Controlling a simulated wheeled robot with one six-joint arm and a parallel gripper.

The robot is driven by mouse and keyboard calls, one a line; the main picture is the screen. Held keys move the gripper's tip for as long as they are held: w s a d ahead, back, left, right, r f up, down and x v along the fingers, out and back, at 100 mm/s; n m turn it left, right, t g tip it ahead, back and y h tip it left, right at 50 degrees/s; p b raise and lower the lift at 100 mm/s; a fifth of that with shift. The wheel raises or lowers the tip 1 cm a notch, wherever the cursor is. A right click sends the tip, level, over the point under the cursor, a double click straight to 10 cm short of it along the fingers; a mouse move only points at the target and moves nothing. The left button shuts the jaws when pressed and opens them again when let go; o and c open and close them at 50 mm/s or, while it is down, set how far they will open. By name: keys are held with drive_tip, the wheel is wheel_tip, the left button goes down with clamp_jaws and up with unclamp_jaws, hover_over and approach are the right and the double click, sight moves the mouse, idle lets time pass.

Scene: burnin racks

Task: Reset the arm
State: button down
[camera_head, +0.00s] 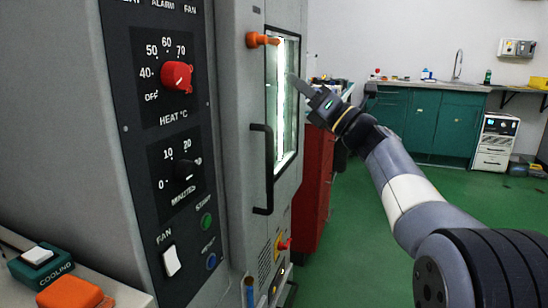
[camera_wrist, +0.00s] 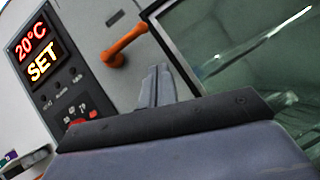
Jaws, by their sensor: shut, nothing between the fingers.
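My gripper (camera_head: 293,79) is shut and empty in the head view. My arm reaches in from the lower right, and the fingertips are in front of the lit window (camera_head: 284,105) of the grey cabinet (camera_head: 232,130). I cannot tell how far they are from the glass. In the wrist view my gripper's fingers (camera_wrist: 157,84) lie together, pointing up near the orange latch (camera_wrist: 125,40) and the window's dark edge.
The cabinet's control panel (camera_head: 165,110) has a red heat knob (camera_head: 177,76), a minutes knob and a fan switch. A black door handle (camera_head: 263,168) sticks out. A red cabinet (camera_head: 313,187) stands behind. Green floor (camera_head: 400,240) lies open at right. The wrist view shows a display (camera_wrist: 38,50) reading 20°C SET.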

drive_tip(key=w+d+v, duration=0.1)
drive_tip(key=v, duration=0.6)
drive_tip(key=w+a+r+p, duration=0.3)
drive_tip(key=a+r+p, duration=0.1)
drive_tip(key=a+r, duration=0.5)
drive_tip(key=s+m+t+h+p, duration=0.1)
drive_tip(key=m+h+p, duration=0.1)
drive_tip(key=m+p, duration=0.1)
drive_tip(key=s+a+f+m+t+h+p, duration=0.1)
drive_tip(key=s+m+h+p, duration=0.1)
drive_tip(key=m+p, duration=0.2)
drive_tip(key=s+f+m+t+h+p, duration=0.1)
drive_tip(key=m+p, duration=0.2)
drive_tip(key=p, duration=0.4)
drive_tip(key=shift+s+a+f+h, duration=0.25)
drive_tip(key=shift+a+h, duration=0.1)
drive_tip(key=shift+h, duration=0.05)
drive_tip(key=shift+p, duration=0.35)
drive_tip(key=shift+f+m, duration=0.25)
drive_tip(key=shift+m, duration=0.15)
